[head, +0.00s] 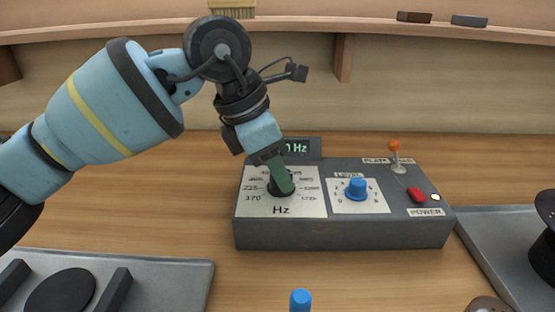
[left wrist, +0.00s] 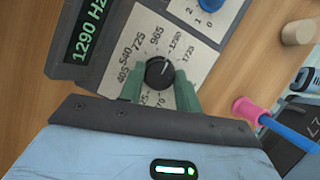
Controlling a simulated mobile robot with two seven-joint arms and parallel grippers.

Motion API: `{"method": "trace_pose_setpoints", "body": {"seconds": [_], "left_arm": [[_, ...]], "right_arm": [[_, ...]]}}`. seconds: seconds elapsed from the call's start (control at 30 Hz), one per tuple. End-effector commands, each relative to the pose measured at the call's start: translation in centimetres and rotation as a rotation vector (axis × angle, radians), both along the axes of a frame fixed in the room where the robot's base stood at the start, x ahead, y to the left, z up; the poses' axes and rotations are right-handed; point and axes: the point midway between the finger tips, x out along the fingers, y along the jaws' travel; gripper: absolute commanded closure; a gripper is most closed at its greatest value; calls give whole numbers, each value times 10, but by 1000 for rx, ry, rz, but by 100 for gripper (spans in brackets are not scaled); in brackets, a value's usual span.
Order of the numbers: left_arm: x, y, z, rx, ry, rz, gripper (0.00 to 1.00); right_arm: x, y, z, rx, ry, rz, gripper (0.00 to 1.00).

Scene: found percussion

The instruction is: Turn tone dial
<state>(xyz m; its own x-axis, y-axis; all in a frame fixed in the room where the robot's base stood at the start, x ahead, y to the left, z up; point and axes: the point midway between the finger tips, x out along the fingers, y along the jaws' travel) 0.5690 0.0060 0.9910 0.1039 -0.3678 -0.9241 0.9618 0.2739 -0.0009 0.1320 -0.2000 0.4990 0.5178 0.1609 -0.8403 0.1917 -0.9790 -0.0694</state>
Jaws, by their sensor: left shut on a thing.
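The tone dial is a round black knob on a white plate marked with Hz numbers. It shows clearly in the left wrist view (left wrist: 159,72). In the head view its plate (head: 308,205) is at the left of the dark grey box (head: 340,235), and the knob is mostly hidden by my fingers. My left gripper (head: 281,184) reaches down from above with green fingers. They stand on both sides of the knob and are shut on it. The display (left wrist: 88,32) behind the dial reads 1290 Hz. My right gripper is not in view.
A blue level knob (head: 356,189) sits right of the dial. A lever with an orange tip (head: 394,146) and a red power switch (head: 416,195) are farther right. Grey trays flank the box at left (head: 170,275) and right (head: 490,235). A pink-headed blue stick (left wrist: 250,109) lies nearby.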

Motion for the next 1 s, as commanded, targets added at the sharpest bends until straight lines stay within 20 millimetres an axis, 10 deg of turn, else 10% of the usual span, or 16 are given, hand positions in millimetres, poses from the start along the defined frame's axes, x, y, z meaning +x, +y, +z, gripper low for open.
{"method": "trace_pose_setpoints", "body": {"seconds": [0.47, 0.5, 0.63, 1.0], "left_arm": [[0, 0, 1, -2, -3, -16, 89], [0, 0, 1, -2, -3, -16, 62], [0, 0, 1, -1, -3, -15, 45], [0, 2, 6, 0, -2, -15, 45]], "right_arm": [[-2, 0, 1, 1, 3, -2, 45], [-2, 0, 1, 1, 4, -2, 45], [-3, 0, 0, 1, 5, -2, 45], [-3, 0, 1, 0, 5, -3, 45]]}}
